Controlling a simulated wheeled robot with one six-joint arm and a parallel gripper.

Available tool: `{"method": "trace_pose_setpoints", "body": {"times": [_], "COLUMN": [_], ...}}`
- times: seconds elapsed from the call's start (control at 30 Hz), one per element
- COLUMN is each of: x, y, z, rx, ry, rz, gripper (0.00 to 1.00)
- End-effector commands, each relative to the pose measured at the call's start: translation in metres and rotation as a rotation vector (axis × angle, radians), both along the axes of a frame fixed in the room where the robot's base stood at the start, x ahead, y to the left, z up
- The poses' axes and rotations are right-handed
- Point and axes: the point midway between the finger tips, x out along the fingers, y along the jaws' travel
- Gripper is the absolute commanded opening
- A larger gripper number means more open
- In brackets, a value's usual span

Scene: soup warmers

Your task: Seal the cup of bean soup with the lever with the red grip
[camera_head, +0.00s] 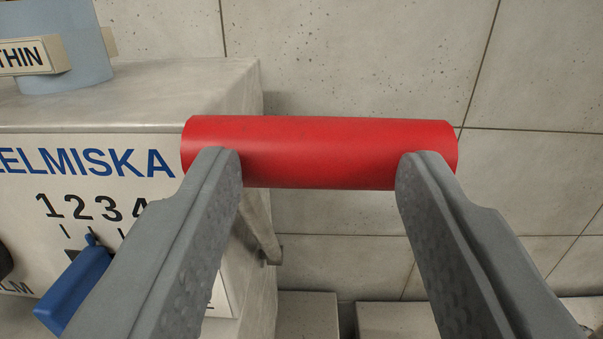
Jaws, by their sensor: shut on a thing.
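The lever's red grip (320,135) is a smooth red cylinder lying level across the middle of the view. My gripper (318,165) has one grey finger near each end of the grip, both overlapping it in the picture, and it is shut on the grip. A grey metal rod (258,225) runs below the grip beside the machine and looks like part of the lever, but their joint is hidden. The cup of bean soup is not in view.
A pale machine (150,90) fills the left side, with blue lettering, a number scale and a blue handle (75,290). A blue-grey container (65,50) with a label ending in "THIN" (25,57) stands on top. A tiled wall (530,180) lies behind.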

Motion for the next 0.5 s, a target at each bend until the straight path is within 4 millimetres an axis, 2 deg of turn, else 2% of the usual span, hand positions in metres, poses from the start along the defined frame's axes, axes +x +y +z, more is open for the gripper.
{"method": "trace_pose_setpoints", "body": {"times": [0.03, 0.5], "x": [0.0043, 0.0013], "y": [-0.0004, 0.0016], "z": [-0.0055, -0.0128], "rx": [-0.001, 0.002], "ry": [-0.006, -0.015], "rz": [0.000, 0.004], "gripper": [0.19, 0.19]}}
